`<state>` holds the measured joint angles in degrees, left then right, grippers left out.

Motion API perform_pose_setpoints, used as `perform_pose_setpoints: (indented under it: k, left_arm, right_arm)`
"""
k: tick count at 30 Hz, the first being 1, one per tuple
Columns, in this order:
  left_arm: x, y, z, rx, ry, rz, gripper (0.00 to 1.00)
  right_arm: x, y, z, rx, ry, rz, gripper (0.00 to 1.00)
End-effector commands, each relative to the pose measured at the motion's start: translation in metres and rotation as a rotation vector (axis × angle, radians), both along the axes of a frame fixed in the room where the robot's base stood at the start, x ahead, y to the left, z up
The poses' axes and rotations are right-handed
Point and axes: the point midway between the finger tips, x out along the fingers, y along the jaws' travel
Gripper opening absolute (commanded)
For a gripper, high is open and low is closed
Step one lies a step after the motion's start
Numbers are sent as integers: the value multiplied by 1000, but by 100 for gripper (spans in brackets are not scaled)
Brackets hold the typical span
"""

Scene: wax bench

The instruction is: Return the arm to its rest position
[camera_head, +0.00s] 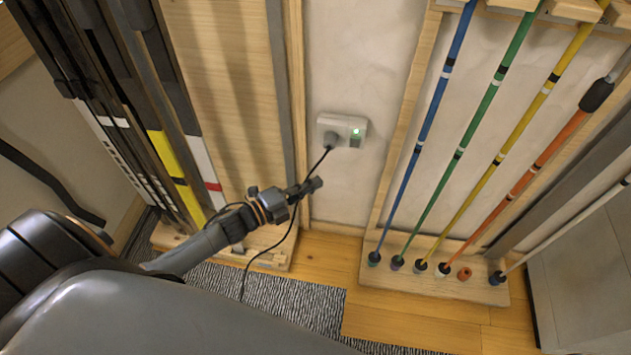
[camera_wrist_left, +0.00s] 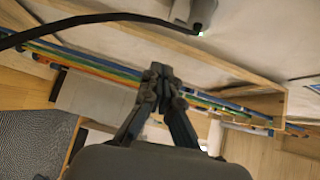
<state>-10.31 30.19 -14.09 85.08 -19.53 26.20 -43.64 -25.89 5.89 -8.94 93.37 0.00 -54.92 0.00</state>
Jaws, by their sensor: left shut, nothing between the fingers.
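My left arm comes in from the lower left in the head view. Its gripper (camera_head: 312,186) is shut and empty, in front of the wall and below the wall socket (camera_head: 342,131). A dark plug sits in the socket, and a green light shows on it. The black cable (camera_head: 296,212) hangs from the plug and passes by my gripper down toward the floor. In the left wrist view the gripper's fingertips (camera_wrist_left: 161,80) meet with nothing between them. The socket and plug (camera_wrist_left: 193,14) show at the top, with the cable running left. My right gripper is not in view.
A rack of coloured ski poles stands at the right on a wooden base (camera_head: 440,284). Skis (camera_head: 150,110) stand at the left against a wooden panel. A striped rug (camera_head: 285,300) lies on the wooden floor. A grey cabinet (camera_head: 585,270) stands at the far right.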

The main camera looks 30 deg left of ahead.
Motion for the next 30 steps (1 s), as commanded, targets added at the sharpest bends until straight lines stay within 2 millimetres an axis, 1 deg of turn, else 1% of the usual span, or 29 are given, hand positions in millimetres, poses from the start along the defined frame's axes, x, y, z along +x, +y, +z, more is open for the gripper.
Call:
perform_pose_setpoints:
  k: [11, 14, 17, 20, 21, 23, 24, 26, 27, 29, 30]
  left_arm:
    - [0, 0, -1, -2, 2, 2, 0]
    - [0, 1, -9, -33, 48, 40, 0]
    - [-4, 6, -34, -120, 184, 158, 0]
    - [-21, 13, -78, -268, 410, 353, 0]
    - [-33, 14, -99, -338, 514, 444, 0]
    - [-56, 14, -128, -434, 664, 577, 0]
    - [-71, 13, -144, -488, 752, 656, 0]
    - [-95, 10, -164, -558, 867, 764, 0]
    - [-111, 8, -176, -597, 937, 829, 0]
    - [-133, 2, -190, -648, 1030, 915, 0]
    - [-147, -2, -197, -677, 1084, 969, 0]
  right_arm:
    - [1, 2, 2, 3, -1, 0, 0]
    - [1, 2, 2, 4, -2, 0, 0]
    - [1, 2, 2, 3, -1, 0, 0]
    - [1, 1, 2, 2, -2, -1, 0]
    - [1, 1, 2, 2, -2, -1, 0]
    - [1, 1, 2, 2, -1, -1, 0]
    - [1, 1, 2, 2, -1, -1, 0]
    - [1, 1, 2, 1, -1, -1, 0]
    - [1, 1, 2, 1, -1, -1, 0]
    - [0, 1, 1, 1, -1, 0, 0]
    - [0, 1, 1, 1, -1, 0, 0]
